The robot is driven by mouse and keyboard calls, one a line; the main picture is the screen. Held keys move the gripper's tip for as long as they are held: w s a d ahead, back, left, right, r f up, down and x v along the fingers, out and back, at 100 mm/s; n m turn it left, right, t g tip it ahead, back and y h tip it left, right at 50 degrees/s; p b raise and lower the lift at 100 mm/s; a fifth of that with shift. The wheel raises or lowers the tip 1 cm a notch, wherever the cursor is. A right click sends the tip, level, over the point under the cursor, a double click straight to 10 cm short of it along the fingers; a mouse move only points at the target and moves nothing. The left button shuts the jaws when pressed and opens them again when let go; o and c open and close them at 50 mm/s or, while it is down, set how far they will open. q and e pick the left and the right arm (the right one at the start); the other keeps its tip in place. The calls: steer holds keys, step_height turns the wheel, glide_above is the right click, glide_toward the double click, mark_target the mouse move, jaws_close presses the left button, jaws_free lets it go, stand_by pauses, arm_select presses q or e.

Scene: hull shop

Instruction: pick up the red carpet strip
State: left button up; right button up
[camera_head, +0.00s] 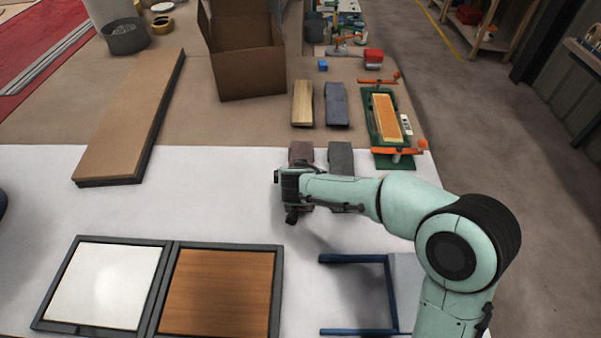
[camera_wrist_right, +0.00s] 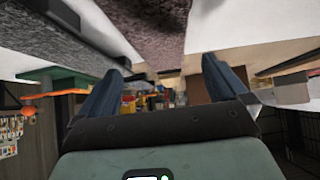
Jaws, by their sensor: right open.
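The red carpet strip (camera_head: 301,151) is dull reddish-brown and lies on the white table covering, left of a grey strip (camera_head: 341,158). My right gripper (camera_head: 291,207) is over its near part and hides much of it. In the right wrist view the carpet strip (camera_wrist_right: 148,24) fills the top middle as a fuzzy reddish-brown surface. The two fingers of the right gripper (camera_wrist_right: 166,73) stand apart, and the strip shows beyond the gap between them. Nothing is seen held. Whether a finger touches the strip cannot be told. My left gripper is not in view.
The grey strip lies close to the right, partly under my right arm. A tan strip (camera_head: 302,104) and a blue-grey strip (camera_head: 336,104) lie behind. A green orange-handled fixture (camera_head: 390,119) stands right. Framed panels (camera_head: 221,292) lie in front; white surface is bare to the left.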

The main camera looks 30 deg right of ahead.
steer(key=x, duration=0.5)
steer(key=shift+w+f, duration=0.1)
steer(key=shift+f, duration=0.05)
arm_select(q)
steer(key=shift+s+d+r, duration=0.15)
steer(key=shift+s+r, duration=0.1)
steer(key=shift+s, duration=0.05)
arm_select(e)
steer(key=shift+c, duration=0.3)
steer(key=c, duration=1)
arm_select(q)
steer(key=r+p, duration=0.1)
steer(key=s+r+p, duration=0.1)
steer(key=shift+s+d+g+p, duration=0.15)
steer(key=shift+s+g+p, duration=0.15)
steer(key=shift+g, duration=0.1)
arm_select(e)
step_height(320, 180, up, 10)
steer(key=shift+r, duration=0.1)
